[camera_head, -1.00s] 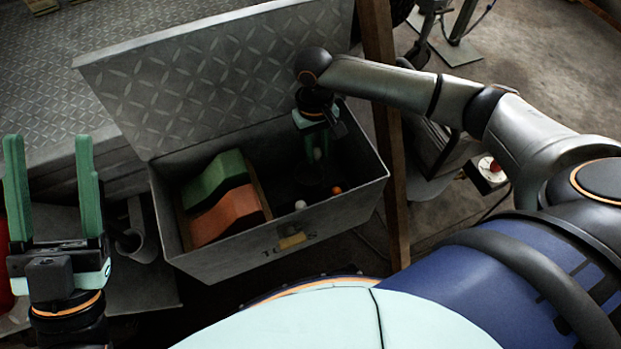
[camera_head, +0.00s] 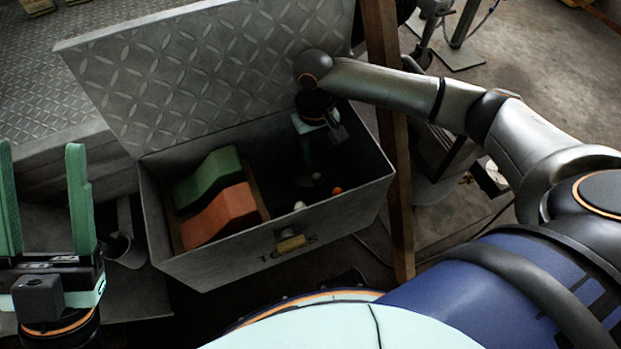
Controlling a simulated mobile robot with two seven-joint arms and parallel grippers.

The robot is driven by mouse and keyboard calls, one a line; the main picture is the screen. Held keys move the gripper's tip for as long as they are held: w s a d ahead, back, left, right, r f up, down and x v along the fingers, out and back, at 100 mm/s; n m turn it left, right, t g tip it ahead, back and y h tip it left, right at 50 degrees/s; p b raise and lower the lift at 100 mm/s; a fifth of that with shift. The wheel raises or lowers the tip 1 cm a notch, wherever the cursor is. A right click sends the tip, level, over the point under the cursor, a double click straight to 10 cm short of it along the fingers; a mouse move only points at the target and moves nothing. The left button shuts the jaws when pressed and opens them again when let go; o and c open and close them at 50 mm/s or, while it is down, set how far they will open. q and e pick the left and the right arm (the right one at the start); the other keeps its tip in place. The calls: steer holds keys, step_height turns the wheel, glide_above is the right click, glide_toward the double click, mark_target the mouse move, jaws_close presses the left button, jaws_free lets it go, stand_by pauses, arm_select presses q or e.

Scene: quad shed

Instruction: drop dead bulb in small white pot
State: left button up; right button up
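My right gripper (camera_head: 318,148) reaches down into the right half of an open grey metal box (camera_head: 225,262). Its fingers are dim in shadow, and they look parted. A small pale bulb-like thing (camera_head: 316,177) lies just below the fingertips and looks apart from them. A white round thing (camera_head: 300,205) and an orange one (camera_head: 337,190) are also in the box's right half. I cannot make out a white pot; the box floor there is very dark. My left gripper (camera_head: 40,155) is open and empty at the far left, outside the box.
The box's raised lid (camera_head: 215,75) stands behind. A green block (camera_head: 207,175) and an orange block (camera_head: 217,215) fill its left compartment. A wooden post (camera_head: 392,140) stands close at the right, beside my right arm.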

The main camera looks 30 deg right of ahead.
steer(key=shift+o, duration=1.3)
steer(key=shift+r, duration=0.1)
arm_select(q)
steer(key=shift+w+a+r+y+p, duration=0.1)
steer(key=shift+w+r+y+p, duration=0.2)
steer(key=shift+r+p, duration=0.5)
steer(key=shift+w+a+r+y+p, duration=0.15)
steer(key=shift+r+y+p, duration=0.3)
steer(key=shift+p, duration=0.6)
steer(key=shift+w+a+r+y+p, duration=0.1)
steer(key=shift+w+r+y+p, duration=0.15)
steer(key=shift+r+p, duration=0.6)
arm_select(e)
step_height(320, 180, up, 12)
steer(key=w, duration=0.1)
steer(key=shift+w, duration=0.25)
arm_select(q)
steer(key=shift+s+f, duration=0.1)
arm_select(e)
steer(key=shift+r, duration=0.1)
